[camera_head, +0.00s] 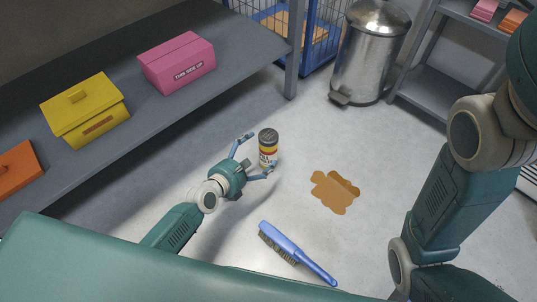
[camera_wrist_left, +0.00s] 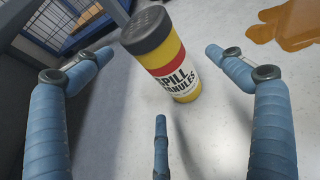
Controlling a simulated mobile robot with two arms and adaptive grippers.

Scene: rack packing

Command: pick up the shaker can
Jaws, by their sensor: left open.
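The shaker can (camera_head: 267,146) stands upright on the floor in the head view. It has a dark lid, yellow and red bands and a white label. In the left wrist view the can (camera_wrist_left: 168,62) stands ahead of the fingers, its label reading "SPILL" with a partly legible second word. My left gripper (camera_head: 257,157) is open, with its fingers spread to either side of the can. In the wrist view clear floor shows between the can and the fingers (camera_wrist_left: 150,75). My right arm shows at the right of the head view, but its gripper is out of view.
A brown spill (camera_head: 334,191) lies right of the can. A blue brush (camera_head: 297,253) lies in front. A metal pedal bin (camera_head: 370,55) and a blue cage (camera_head: 311,40) stand behind. A shelf (camera_head: 130,150) at left bears a yellow box (camera_head: 86,110) and a pink box (camera_head: 178,63).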

